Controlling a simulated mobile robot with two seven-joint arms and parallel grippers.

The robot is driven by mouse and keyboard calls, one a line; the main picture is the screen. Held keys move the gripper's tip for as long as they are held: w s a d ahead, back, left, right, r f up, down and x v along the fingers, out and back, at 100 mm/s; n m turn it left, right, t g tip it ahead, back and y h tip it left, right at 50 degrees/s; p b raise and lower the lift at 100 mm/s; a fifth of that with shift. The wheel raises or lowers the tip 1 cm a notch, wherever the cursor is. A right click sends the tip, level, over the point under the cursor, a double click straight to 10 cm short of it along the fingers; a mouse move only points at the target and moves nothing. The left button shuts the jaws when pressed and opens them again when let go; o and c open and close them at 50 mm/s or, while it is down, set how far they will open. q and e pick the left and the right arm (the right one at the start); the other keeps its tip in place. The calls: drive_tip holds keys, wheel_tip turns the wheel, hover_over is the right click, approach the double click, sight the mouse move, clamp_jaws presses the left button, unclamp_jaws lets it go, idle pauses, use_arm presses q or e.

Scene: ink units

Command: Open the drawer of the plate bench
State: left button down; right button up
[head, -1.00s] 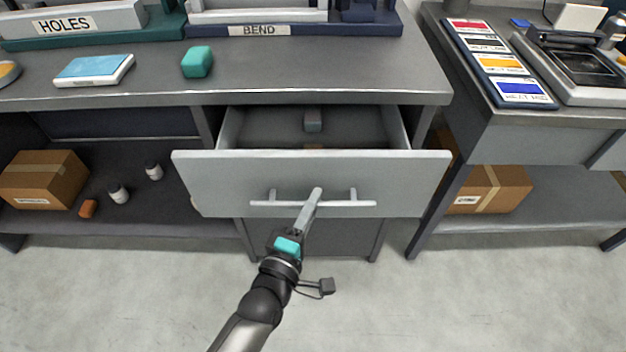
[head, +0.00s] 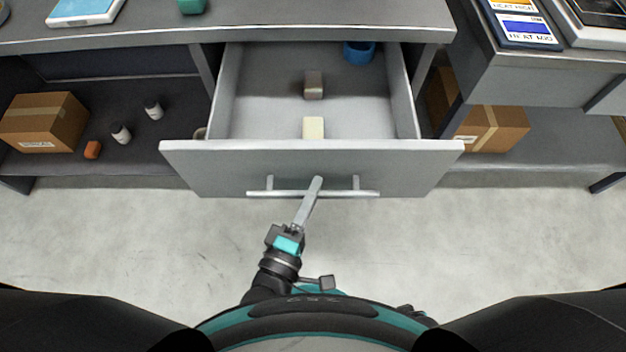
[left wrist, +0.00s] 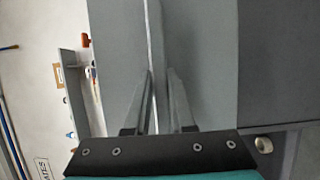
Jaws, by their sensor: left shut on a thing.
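The plate bench's drawer (head: 215,165) is pulled well out, with its grey front towards me. Inside lie a brown-grey block (head: 314,84), a cream block (head: 314,127) and a blue round container (head: 358,52) at the back right. My left gripper (head: 316,184) is shut on the bar handle (head: 340,194) near its middle. In the left wrist view the two fingers (left wrist: 158,90) stand on either side of the handle bar (left wrist: 155,40). My right gripper is not in view.
The bench top (head: 300,32) runs above the drawer. The open shelf at left holds a cardboard box (head: 42,121), an orange block (head: 92,150) and two small white bottles (head: 121,134). Another box (head: 492,130) sits under the right bench. The floor before the drawer is clear.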

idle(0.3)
use_arm(q)
drive_tip(key=c, duration=0.8)
unclamp_jaws()
drive_tip(key=shift+o, duration=0.2)
drive_tip(key=shift+s, duration=0.1)
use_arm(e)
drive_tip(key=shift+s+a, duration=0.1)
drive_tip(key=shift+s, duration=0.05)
